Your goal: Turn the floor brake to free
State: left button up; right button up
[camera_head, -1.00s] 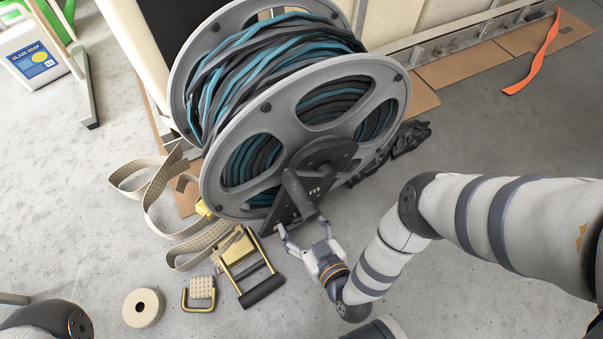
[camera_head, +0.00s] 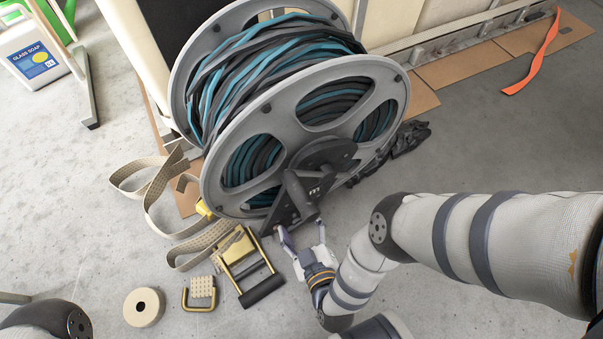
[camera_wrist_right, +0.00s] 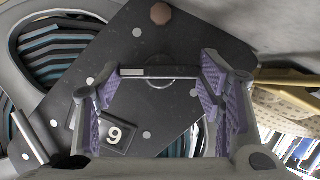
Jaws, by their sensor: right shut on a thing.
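The hose reel (camera_head: 380,75) stands on the floor with grey flanges and a dark side plate (camera_head: 278,212). My right gripper (camera_head: 300,226) is at the lower end of that plate, below the crank handle (camera_head: 300,192). In the right wrist view, its purple-padded fingers (camera_wrist_right: 150,98) stand wide apart on either side of a dark part with a pale mark, which I take to be the floor brake (camera_wrist_right: 145,72). The gripper is shut on it. The brake's setting cannot be read. A tag with a 9 (camera_wrist_right: 117,137) is on the plate. My left gripper is out of view.
A brass frame with a black grip (camera_head: 262,290), a beige strap (camera_head: 185,255) and a tape roll (camera_head: 143,307) lie left of the gripper. A soap jug (camera_head: 35,55) stands at upper left. Cardboard (camera_head: 462,72) lies behind. The floor at right is mostly clear.

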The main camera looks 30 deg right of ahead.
jog(key=shift+w+a+n+t+h+b, duration=0.15)
jog(key=shift+n+t+h+b, duration=0.2)
jog(key=shift+n, duration=0.35)
jog(key=o, duration=1.1)
jog(key=shift+o, duration=0.2)
notch_tip(320, 180, up, 10)
